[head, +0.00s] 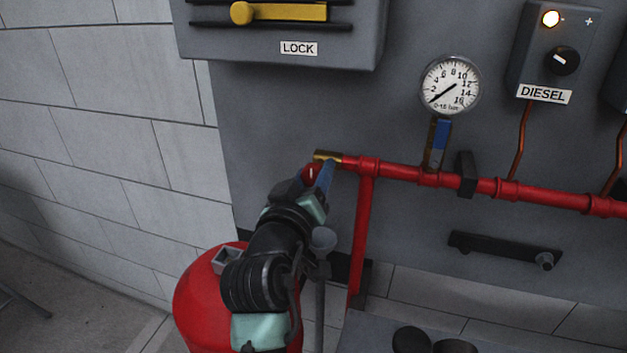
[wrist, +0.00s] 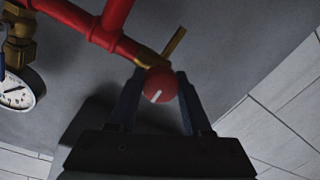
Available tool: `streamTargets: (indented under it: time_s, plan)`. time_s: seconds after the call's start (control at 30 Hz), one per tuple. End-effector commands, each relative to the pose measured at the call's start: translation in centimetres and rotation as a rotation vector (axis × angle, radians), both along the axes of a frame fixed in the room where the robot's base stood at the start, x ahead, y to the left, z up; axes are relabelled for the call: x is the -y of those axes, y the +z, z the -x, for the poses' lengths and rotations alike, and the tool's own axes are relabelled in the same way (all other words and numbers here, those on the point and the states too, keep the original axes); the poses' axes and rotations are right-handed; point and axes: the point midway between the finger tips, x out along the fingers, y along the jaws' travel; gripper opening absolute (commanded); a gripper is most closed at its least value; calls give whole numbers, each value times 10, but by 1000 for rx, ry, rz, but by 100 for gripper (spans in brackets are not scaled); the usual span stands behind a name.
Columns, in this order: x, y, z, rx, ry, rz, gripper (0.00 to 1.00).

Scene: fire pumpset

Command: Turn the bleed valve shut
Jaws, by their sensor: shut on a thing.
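The bleed valve sits at the left end of the red pipe, with a brass body (head: 327,156) and a round red knob (head: 311,172) with a white mark. In the wrist view the red knob (wrist: 160,86) sits between the two fingers, its white mark slanting, and a brass stub (wrist: 174,46) sticks out behind it. My gripper (head: 317,178) is shut on the knob; its fingertips also show on both sides of the knob in the wrist view (wrist: 160,84). My arm hides part of the valve in the head view.
The red pipe (head: 480,185) runs right along the grey panel. A gauge (head: 450,85) with a blue-handled valve (head: 437,143) stands above it. A yellow handle (head: 280,12) is on the LOCK box at upper left. A red tank (head: 200,300) stands below my arm.

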Motion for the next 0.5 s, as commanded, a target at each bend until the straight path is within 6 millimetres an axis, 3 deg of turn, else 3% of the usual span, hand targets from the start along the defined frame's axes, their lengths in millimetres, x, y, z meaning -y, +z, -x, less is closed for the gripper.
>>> streamTargets:
  time_s: [0.5]
  plan:
    - [-1, -3, 0, 6, 0, -43, 0]
